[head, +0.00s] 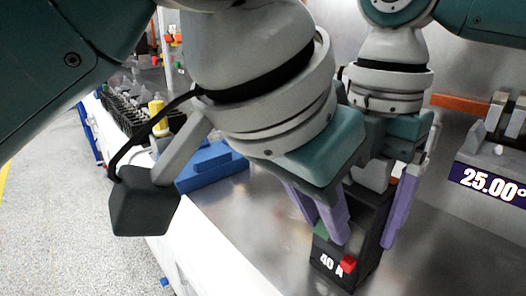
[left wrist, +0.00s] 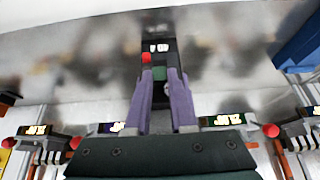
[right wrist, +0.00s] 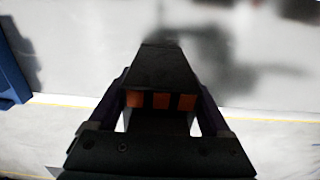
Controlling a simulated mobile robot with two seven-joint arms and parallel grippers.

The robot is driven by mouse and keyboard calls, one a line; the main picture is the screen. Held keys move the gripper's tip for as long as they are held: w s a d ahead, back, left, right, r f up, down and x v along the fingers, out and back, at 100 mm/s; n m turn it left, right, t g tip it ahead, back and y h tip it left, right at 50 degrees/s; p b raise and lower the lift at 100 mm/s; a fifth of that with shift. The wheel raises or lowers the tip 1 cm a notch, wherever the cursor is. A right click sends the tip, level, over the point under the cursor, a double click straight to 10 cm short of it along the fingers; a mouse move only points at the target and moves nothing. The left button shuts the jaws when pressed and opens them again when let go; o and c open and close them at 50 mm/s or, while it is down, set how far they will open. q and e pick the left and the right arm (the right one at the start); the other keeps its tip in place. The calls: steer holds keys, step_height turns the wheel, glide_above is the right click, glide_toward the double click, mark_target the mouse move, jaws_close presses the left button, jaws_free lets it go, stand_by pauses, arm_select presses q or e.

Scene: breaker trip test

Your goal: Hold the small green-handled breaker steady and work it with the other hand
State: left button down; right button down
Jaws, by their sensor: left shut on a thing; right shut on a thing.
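The breaker (head: 372,258) is a black box marked 40 A, standing on the metal bench. Its red button (head: 348,264) is on the front, and its green handle (left wrist: 159,73) shows between the left fingertips in the left wrist view. My left gripper (head: 333,236) is shut on the handle from the front; its purple fingers partly hide it. My right gripper (head: 366,226) is shut on the breaker's body, with purple fingers along its sides. In the right wrist view the black body (right wrist: 160,70) fills the jaws, with orange terminals (right wrist: 160,101) visible.
A blue block (head: 212,165) lies at the left of the bench, near a black rack (head: 130,112) of parts and a yellow item (head: 158,118). A 25.00 display (head: 492,184) stands at the right. Bare metal bench lies in front of the breaker.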

arm_select(q)
steer(key=c, duration=1)
jaws_free()
steer(key=shift+w+a+r, duration=0.1)
steer(key=shift+w+r, duration=0.05)
steer(key=shift+w, duration=0.1)
arm_select(e)
steer(key=shift+s+d+f, duration=0.1)
steer(key=shift+s+f, duration=0.1)
arm_select(q)
steer(key=shift+o, duration=1.2)
steer(key=shift+s, duration=0.1)
arm_select(e)
steer(key=shift+w, duration=0.1)
arm_select(q)
steer(key=v, duration=1.2)
arm_select(e)
jaws_free()
